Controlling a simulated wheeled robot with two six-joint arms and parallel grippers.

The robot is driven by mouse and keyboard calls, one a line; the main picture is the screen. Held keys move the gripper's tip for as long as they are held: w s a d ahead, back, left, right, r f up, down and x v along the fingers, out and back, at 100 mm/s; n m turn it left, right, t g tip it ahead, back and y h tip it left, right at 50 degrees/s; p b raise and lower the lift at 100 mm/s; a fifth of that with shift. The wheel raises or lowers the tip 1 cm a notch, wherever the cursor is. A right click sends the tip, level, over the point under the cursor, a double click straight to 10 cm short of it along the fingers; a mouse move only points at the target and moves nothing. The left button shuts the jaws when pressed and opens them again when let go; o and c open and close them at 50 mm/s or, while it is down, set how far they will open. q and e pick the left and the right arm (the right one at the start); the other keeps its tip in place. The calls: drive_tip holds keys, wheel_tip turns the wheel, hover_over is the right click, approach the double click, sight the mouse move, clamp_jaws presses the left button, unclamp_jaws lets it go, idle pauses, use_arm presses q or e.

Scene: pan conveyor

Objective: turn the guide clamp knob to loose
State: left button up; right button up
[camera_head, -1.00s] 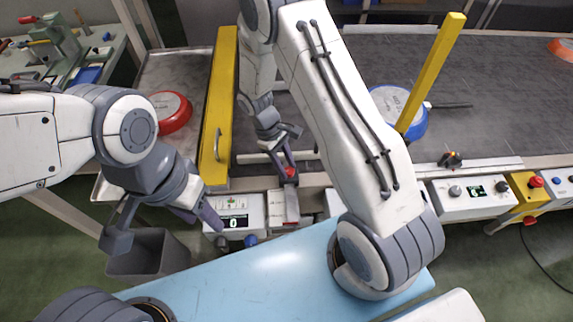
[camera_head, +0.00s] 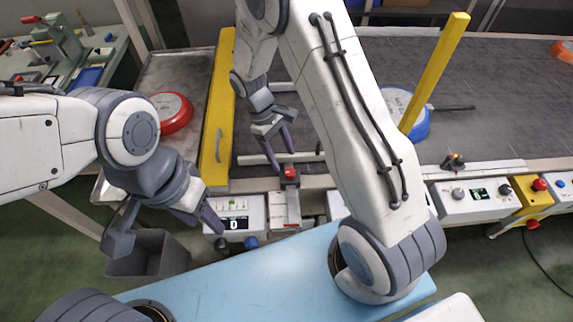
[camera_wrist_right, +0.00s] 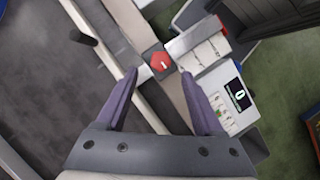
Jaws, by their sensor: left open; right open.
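A red knob (camera_head: 290,174) with a white mark sits on a small block at the front edge of the conveyor. It also shows in the right wrist view (camera_wrist_right: 160,61), just beyond and between the fingertips. My right gripper (camera_head: 281,152) is open and empty, a little above and behind the knob in the head view; its fingers also show in the right wrist view (camera_wrist_right: 160,75), apart from the knob. My left gripper (camera_head: 165,233) is open and empty at the left, over the floor and grey bin. I cannot tell the knob's setting.
A red pan (camera_head: 172,113) lies left of the yellow gate (camera_head: 219,110). A blue pan (camera_head: 418,125) lies on the conveyor (camera_head: 505,100), near a slanted yellow bar (camera_head: 440,65). A counter box (camera_head: 236,222) and control box (camera_head: 470,200) line the front. My arm hides part of the middle.

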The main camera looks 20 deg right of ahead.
drive_tip(key=v, duration=0.5)
drive_tip(key=shift+w+a+r+b, duration=0.1)
drive_tip(key=shift+r+b, duration=0.1)
drive_tip(key=shift+b, duration=0.1)
drive_tip(key=s+a+r+t+y, duration=0.1)
drive_tip(key=s+a+r, duration=0.2)
drive_tip(key=s, duration=0.4)
drive_tip(key=s+a+r+t+y, duration=0.1)
drive_tip(key=s+a+r, duration=0.2)
drive_tip(key=s+r, duration=0.2)
drive_tip(key=s+a+r+t+y, duration=0.1)
drive_tip(key=s+a+r, duration=0.2)
drive_tip(key=s, duration=0.7)
drive_tip(key=shift+a+r+t+y, duration=0.3)
drive_tip(key=shift+r, duration=0.25)
